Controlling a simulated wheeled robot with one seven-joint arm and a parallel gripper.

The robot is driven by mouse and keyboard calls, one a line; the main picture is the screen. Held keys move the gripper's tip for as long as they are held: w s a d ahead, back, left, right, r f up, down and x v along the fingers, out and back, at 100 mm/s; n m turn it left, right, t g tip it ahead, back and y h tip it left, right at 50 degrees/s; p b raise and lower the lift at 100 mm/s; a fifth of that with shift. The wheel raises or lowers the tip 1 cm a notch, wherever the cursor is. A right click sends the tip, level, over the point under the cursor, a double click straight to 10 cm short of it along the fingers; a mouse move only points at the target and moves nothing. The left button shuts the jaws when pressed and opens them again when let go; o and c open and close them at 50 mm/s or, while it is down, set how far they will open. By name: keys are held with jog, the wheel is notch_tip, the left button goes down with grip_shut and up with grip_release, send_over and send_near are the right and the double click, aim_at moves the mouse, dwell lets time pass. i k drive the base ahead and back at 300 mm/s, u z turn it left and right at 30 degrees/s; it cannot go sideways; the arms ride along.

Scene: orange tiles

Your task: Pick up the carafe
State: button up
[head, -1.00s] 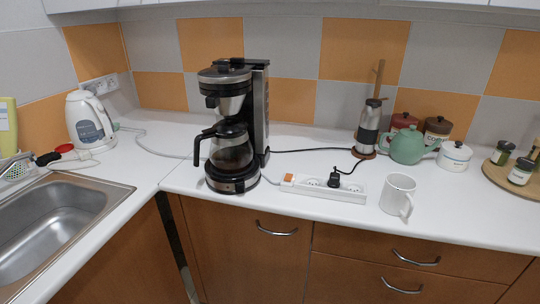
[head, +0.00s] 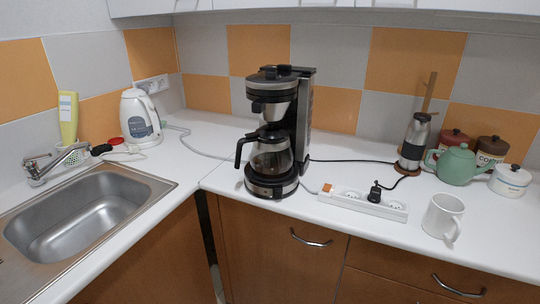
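The glass carafe (head: 270,158) with a black handle and black lid sits upright in the coffee maker (head: 304,110), on its round base plate. Its handle (head: 241,152) points to the left. The carafe's glass looks empty or nearly so, with a dark reflection. The coffee maker is black and silver and stands on the white counter near the corner. My gripper is not in view.
A power strip (head: 362,204) and a white mug (head: 442,216) stand right of the coffee maker. A green teapot (head: 458,165) and a grinder (head: 414,142) are farther right. A white kettle (head: 139,117) and a sink (head: 85,211) are left. Counter just left of the carafe is clear.

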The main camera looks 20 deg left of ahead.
aim_at(269, 160)
jog(key=z, duration=1.3)
jog(key=k, duration=1.15)
jog(key=u, duration=0.95)
jog(key=i, duration=1.05)
jog(key=u, duration=0.05)
